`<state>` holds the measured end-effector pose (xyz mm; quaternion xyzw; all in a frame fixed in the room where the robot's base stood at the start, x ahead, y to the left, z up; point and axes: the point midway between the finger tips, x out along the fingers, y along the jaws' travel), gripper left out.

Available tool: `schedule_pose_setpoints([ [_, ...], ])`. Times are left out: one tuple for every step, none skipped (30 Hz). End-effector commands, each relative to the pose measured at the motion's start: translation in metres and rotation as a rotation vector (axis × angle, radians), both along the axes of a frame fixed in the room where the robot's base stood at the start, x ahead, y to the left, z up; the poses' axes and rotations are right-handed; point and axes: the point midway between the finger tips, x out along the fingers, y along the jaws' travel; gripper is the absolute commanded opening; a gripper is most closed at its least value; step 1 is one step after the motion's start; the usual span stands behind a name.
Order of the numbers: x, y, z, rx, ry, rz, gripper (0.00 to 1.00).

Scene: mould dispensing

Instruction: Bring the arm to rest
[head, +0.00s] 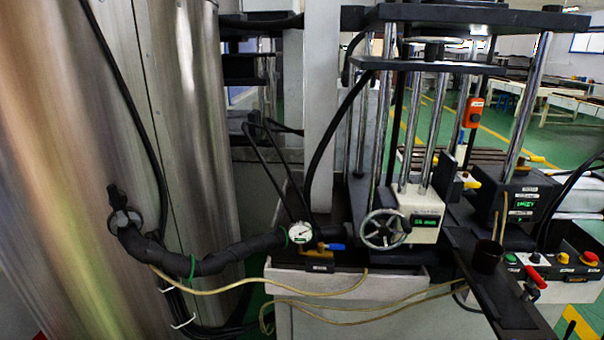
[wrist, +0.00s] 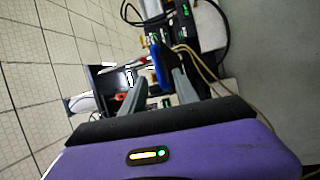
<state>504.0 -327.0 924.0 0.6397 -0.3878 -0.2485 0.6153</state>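My gripper (wrist: 158,78) shows in the wrist view as two grey fingers standing apart on a purple body with a black pad. It is open, and I see nothing held in it. A blue handle-like part (wrist: 160,65) appears beyond and between the fingertips; its distance is hard to tell. My arm and gripper are not in the head view. There, the dispensing machine shows with a handwheel (head: 384,230), a dial gauge (head: 300,233) and a small blue handle (head: 337,247).
A large steel tank (head: 190,120) fills the left of the head view, with a black hose (head: 225,259) running to the machine. A dark cup (head: 487,256) stands on a dark plate (head: 510,312).

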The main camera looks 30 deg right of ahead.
Motion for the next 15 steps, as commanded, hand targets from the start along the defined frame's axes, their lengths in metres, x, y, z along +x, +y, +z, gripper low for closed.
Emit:
schedule_pose_setpoints([
  [0.000,0.000,-0.001,0.029,-0.034,0.007,0.36],
  [0.000,0.000,-0.001,0.055,-0.064,0.012,0.36],
  [0.001,-0.001,0.003,0.089,-0.116,0.023,0.36],
  [0.003,-0.001,0.008,0.117,-0.165,0.034,0.36],
  [0.003,0.001,0.012,0.152,-0.214,0.046,0.36],
  [0.004,0.008,0.016,0.208,-0.276,0.069,0.36],
  [0.006,0.016,0.018,0.254,-0.324,0.093,0.36],
  [0.009,0.025,0.020,0.304,-0.369,0.122,0.36],
  [0.013,0.041,0.022,0.376,-0.423,0.162,0.36],
  [0.016,0.053,0.024,0.434,-0.463,0.194,0.36],
  [0.019,0.067,0.026,0.493,-0.500,0.227,0.36],
  [0.022,0.087,0.028,0.579,-0.543,0.272,0.36],
  [0.025,0.103,0.030,0.647,-0.573,0.307,0.36],
  [0.026,0.119,0.032,0.715,-0.599,0.341,0.36],
  [0.028,0.140,0.035,0.803,-0.625,0.381,0.36],
])
